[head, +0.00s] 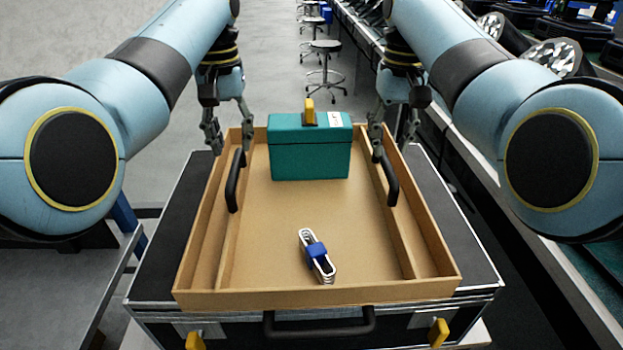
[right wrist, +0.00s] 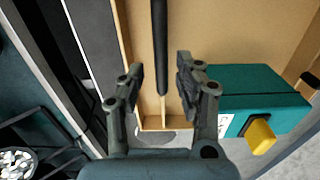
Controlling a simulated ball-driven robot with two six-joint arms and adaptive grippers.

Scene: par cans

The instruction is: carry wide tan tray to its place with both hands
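The wide tan tray (head: 300,298) rests on a black flight case, with a black handle near each side: a left handle (head: 235,181) and a right handle (head: 389,179). A teal box (head: 310,152) with a yellow latch and a blue-banded metal link (head: 317,256) lie in it. My left gripper (head: 231,145) is open just behind the left handle. My right gripper (head: 391,150) is open at the far end of the right handle. In the right wrist view its fingers (right wrist: 158,88) stand on either side of the handle bar (right wrist: 160,45), apart from it.
The black flight case (head: 470,255) with yellow corner latches (head: 438,333) supports the tray. A long bench with equipment (head: 520,12) runs along the right. Several stools (head: 325,70) stand at the back. Open grey floor (head: 60,30) lies to the left.

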